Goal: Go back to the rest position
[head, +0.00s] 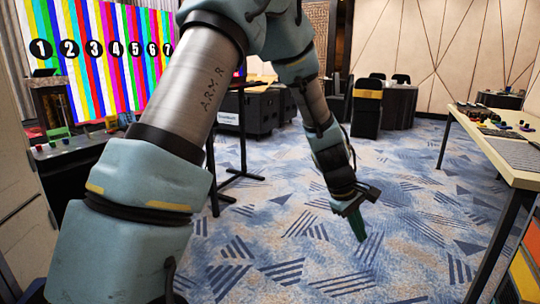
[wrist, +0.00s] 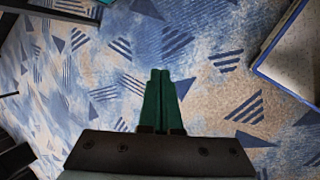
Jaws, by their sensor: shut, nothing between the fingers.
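My gripper (head: 358,226) hangs at the end of my arm, pointing down over the patterned carpet in the head view. In the wrist view its two green fingers (wrist: 160,88) lie side by side and touch. They are shut with nothing between them. Only carpet shows beyond the fingertips. My arm crosses the middle of the head view and hides part of the room behind it.
A table (head: 518,178) with several small objects stands at the right. A video wall (head: 100,55) with numbered colour stripes is at the back left, above a surface with small coloured items. Black cases (head: 262,108) and chairs (head: 367,106) stand further back. The carpet (head: 400,235) between is clear.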

